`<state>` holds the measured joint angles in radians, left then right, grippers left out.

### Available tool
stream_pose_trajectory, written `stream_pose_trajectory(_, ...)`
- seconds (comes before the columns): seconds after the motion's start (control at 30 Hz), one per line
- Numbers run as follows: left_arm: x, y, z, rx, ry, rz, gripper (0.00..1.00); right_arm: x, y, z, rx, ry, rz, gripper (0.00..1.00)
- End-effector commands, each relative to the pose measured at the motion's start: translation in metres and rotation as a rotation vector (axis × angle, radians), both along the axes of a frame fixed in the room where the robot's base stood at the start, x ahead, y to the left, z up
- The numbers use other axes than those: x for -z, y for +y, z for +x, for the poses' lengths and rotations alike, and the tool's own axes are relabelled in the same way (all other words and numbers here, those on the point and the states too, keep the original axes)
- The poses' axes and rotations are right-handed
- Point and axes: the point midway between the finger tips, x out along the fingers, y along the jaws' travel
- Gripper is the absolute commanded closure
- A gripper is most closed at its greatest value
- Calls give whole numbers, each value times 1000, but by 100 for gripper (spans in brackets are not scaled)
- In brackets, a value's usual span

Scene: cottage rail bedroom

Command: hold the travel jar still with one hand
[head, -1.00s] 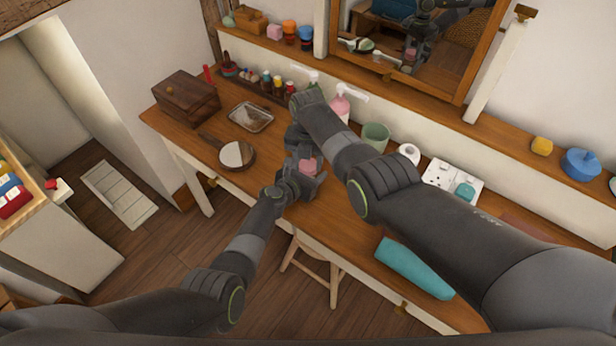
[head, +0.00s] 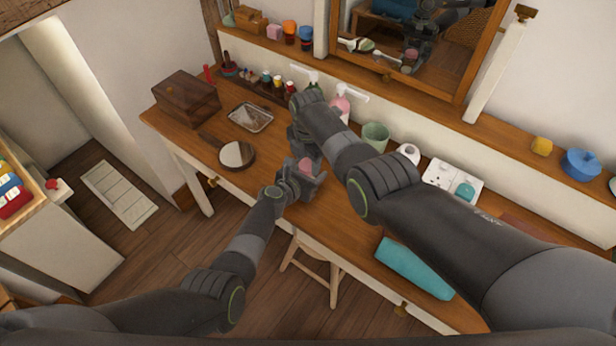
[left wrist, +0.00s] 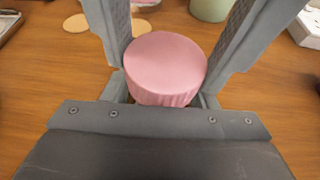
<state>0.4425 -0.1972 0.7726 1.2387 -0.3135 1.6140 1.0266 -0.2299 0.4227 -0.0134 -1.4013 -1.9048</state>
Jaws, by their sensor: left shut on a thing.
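The travel jar, pink with a ridged lid (left wrist: 165,67), stands between the two fingers of my left gripper (left wrist: 170,55) in the left wrist view. In the head view the jar (head: 306,164) shows as a small pink patch at the desk, partly hidden by the grippers. My left gripper (head: 308,172) is shut on it from the front left. My right gripper (head: 298,143) is just behind and above the jar; its own forearm hides part of it, and its jaw opening is not clear.
The wooden desk (head: 338,222) holds a hand mirror (head: 236,154), a metal tray (head: 251,117), a wooden box (head: 186,98), a green cup (head: 375,136) and a pink pump bottle (head: 341,106). A teal roll (head: 414,268) lies at the right front. A stool (head: 312,268) stands below.

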Motion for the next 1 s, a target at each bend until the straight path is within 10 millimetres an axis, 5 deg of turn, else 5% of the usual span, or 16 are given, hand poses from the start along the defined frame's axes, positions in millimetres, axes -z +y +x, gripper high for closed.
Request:
stream_pose_trajectory(0.17, 0, 0, 0, 0, 0, 0, 100, 0, 0, 0, -1, 1, 0, 34)
stream_pose_trajectory(0.47, 0, 0, 0, 0, 0, 0, 100, -2, 0, 0, -2, -1, 1, 34)
stream_pose_trajectory(0.8, 0, 0, 0, 0, 0, 0, 100, -40, 0, 0, -2, -1, 0, 34)
stream_pose_trajectory(1.0, 0, 0, 0, 0, 0, 0, 100, -45, 0, 0, -3, 1, -1, 34)
